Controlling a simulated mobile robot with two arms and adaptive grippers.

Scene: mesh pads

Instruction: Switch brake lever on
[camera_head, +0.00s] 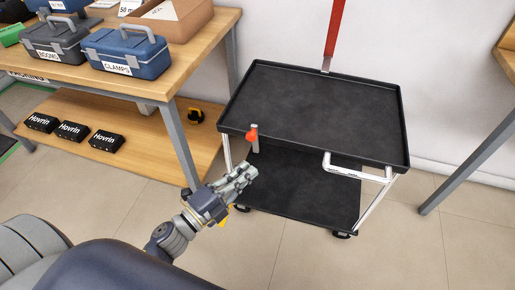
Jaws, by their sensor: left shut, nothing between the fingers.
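The brake lever (253,136) is a short grey lever with a red knob, on the near left corner of a black two-tier cart (320,112). It stands roughly upright at the edge of the top tray. My left gripper (250,172) is shut and empty. It shows just below and slightly left of the lever in the picture, in front of the cart's lower shelf (310,192). Whether it touches the cart cannot be told. My right gripper is not in view.
A wooden bench (155,75) with a blue box marked CLAMPS (125,53) stands at the left. Its lower shelf (150,150) holds several black boxes. A silver handle (350,172) juts from the cart's near right side. The floor (310,255) in front is clear.

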